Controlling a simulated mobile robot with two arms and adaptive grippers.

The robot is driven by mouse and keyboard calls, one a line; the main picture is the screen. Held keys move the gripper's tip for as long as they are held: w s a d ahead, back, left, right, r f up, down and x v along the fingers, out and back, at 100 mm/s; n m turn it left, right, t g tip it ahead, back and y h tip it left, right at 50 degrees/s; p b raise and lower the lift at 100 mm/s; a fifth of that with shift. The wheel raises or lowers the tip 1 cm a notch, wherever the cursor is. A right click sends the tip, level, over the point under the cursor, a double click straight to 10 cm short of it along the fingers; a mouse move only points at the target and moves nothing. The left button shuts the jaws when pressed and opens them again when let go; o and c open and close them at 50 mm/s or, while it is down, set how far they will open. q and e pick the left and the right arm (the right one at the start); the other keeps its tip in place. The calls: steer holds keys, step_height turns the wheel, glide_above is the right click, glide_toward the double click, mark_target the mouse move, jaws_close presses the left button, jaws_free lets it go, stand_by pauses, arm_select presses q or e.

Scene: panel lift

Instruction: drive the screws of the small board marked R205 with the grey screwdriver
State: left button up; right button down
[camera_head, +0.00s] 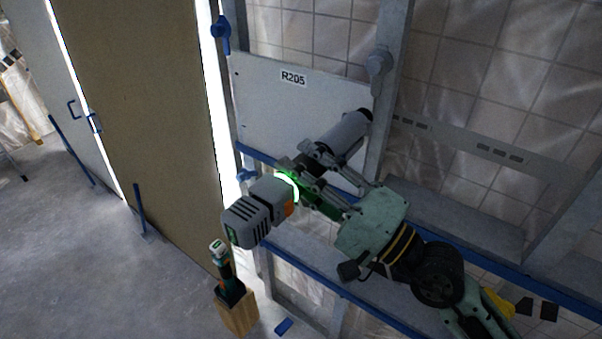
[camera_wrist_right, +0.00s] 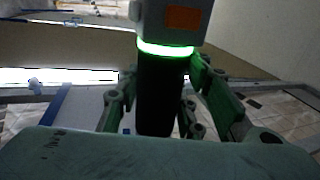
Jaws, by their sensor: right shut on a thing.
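The small board marked R205 (camera_head: 290,108) is a pale panel on the grey metal frame, upright in the upper middle of the head view. My right gripper (camera_head: 305,172) is shut on the grey screwdriver (camera_head: 262,208), in front of the board's lower part. A green ring glows on the screwdriver, and its nose points up and right toward the board's right edge. I cannot tell whether the tip touches the board. In the right wrist view the screwdriver's dark grip (camera_wrist_right: 160,95) stands between the fingers. Part of the board is hidden behind tool and gripper. My left gripper is not in view.
A second tool, dark and teal (camera_head: 224,266), stands in a wooden block (camera_head: 236,311) at the lower left. A large brown panel (camera_head: 140,100) stands at the left. Blue clamps (camera_head: 221,33) and a blue rail (camera_head: 310,280) lie along the frame. Grey floor at left is mostly clear.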

steer(key=shift+w+d+r+b, duration=0.2)
steer(key=shift+w+d+b, duration=0.2)
steer(key=shift+b, duration=0.25)
stand_by(0.8)
steer(key=shift+w+d+r+b, duration=0.1)
steer(key=shift+w+d+b, duration=0.1)
steer(key=shift+w+b, duration=0.15)
stand_by(0.4)
steer(key=shift+w+r, duration=0.1)
stand_by(1.9)
steer(key=shift+s+a+p, duration=0.55)
steer(key=shift+s+p, duration=0.3)
steer(key=shift+s, duration=0.05)
steer(key=shift+s+a+p, duration=0.45)
steer(key=shift+s+a, duration=0.2)
steer(key=shift+s, duration=0.1)
steer(key=shift+s+a, duration=0.1)
steer(key=shift+s, duration=0.1)
steer(key=shift+f, duration=0.25)
